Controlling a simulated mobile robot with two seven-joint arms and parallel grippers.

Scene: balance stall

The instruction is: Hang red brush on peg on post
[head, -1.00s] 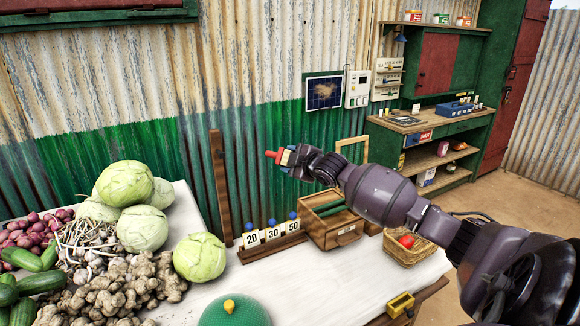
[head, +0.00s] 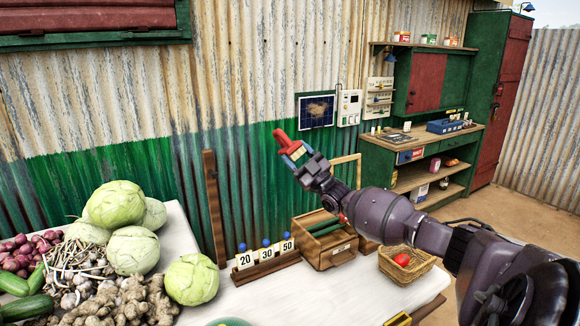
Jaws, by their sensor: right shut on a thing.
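The red brush (head: 284,138) is held up in the air in my right gripper (head: 298,156), which is shut on it. The brush points up and to the left, in front of the corrugated wall. The brown wooden post (head: 213,205) stands upright at the back of the white table, to the left of and lower than the brush. The brush and post are apart in the picture. I cannot make out the peg clearly on the post. My left gripper is not in view.
On the table, a rack with number cards (head: 266,262) and a wooden box (head: 326,240) stand right of the post. Cabbages (head: 133,250) and other vegetables fill the left. A basket (head: 407,264) stands at the right. Bare white tabletop (head: 300,295) shows in front.

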